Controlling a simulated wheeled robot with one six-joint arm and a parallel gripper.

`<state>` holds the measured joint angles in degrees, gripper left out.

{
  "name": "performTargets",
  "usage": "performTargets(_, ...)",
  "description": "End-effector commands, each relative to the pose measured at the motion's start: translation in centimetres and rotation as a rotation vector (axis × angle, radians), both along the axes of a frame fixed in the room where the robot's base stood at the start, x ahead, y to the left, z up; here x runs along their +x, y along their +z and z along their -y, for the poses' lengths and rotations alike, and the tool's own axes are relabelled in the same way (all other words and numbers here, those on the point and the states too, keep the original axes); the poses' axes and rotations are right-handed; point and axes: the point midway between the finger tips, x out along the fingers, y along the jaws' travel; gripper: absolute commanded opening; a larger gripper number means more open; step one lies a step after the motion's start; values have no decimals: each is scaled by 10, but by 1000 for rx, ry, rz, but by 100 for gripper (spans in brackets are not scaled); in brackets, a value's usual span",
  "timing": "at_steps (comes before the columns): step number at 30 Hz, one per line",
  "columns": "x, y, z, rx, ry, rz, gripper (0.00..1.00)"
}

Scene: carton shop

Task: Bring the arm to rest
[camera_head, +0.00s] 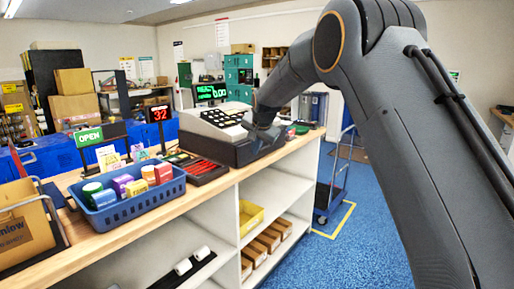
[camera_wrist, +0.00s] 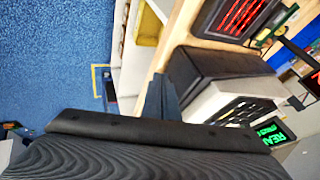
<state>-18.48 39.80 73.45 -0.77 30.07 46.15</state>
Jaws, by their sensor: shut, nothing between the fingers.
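My arm reaches in from the right of the head view and bends down toward the counter. My gripper (camera_head: 262,131) is at the front right of the cash register (camera_head: 222,122); I cannot tell whether it touches it. The gripper is shut and holds nothing. In the wrist view the dark fingers (camera_wrist: 162,98) point toward the register's dark base (camera_wrist: 215,70). Part of the register is hidden behind the gripper in the head view.
A red number display (camera_head: 159,113) stands behind. Blue floor (camera_head: 365,215) lies open at the right, near a blue trolley (camera_head: 328,196).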

Motion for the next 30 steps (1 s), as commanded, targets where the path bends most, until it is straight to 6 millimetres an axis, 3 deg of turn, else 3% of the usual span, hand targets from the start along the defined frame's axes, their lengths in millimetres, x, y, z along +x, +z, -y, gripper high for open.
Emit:
performTargets(9,-17,18,10,-7,2,-7,0)
performTargets(14,-51,2,49,-66,30,-54,0)
performTargets(17,-95,-17,92,-130,73,-111,0)
performTargets(21,-169,-46,148,-212,145,-201,0)
performTargets(30,-349,-101,233,-316,313,-389,0)
